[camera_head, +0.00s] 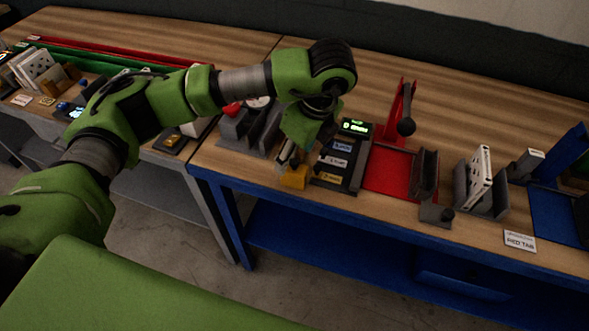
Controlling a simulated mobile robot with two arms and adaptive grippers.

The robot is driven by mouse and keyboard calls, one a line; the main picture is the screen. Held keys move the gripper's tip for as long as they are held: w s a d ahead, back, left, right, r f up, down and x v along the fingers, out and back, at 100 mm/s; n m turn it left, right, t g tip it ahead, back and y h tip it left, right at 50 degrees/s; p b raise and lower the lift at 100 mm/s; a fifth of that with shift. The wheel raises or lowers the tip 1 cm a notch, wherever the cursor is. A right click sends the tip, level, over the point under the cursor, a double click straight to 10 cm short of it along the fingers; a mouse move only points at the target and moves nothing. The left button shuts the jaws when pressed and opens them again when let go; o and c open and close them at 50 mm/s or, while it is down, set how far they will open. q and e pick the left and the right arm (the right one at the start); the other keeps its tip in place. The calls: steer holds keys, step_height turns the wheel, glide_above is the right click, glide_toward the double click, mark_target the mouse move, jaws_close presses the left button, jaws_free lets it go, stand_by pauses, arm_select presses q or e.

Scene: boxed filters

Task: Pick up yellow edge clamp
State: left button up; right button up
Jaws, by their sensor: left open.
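The yellow edge clamp (293,177) is a small yellow block at the front edge of the wooden table, left of the dark labelled panel. My left gripper (286,162) points down right above the clamp, with its fingertips at or close to the clamp's top. It is open. The gripper and wrist hide part of the clamp's upper side, and I cannot tell whether the fingers touch it. My right gripper does not show.
A dark panel (338,163) with labels stands close right of the clamp. Beyond it are a red fixture (388,170) with a dark-knobbed lever and a white filter in a grey holder (462,185). Grey blocks (234,128) stand behind left. Bare wood (470,115) lies behind.

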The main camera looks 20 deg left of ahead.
mark_target(296, 163)
arm_select(q)
step_height(296, 163, down, 2)
steer(key=shift+p, duration=0.9)
steer(key=p+x, duration=0.1)
steer(key=x, duration=0.2)
steer(key=shift+d+f, duration=0.1)
steer(key=shift+f, duration=0.2)
steer(key=c, duration=1.2)
steer(key=shift+c, duration=1.3)
jaws_close()
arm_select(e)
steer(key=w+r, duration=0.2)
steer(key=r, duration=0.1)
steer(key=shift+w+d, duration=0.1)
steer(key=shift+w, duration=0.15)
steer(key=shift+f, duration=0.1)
